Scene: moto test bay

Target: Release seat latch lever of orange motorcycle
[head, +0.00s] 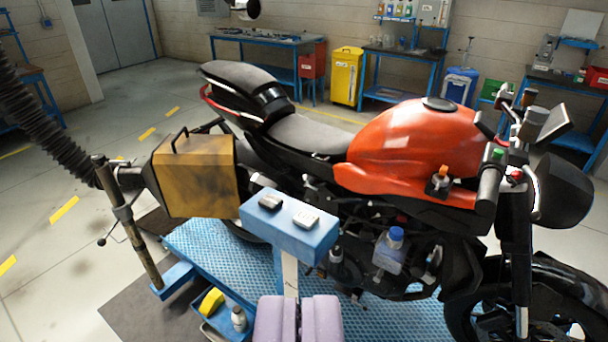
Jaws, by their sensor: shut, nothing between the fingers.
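The orange motorcycle (411,143) stands side-on across the middle and right, its front wheel at the lower right. Its black seat (309,134) runs left from the orange tank to the raised tail section (238,79). I cannot make out a seat latch lever; the side below the seat is dark and partly hidden by the yellow box and blue stand. My gripper (298,305), with lilac fingers, is at the bottom middle. It is shut and empty, in front of the blue stand and apart from the motorcycle.
A blue tray (213,322) holds a bottle. Clear floor lies far left.

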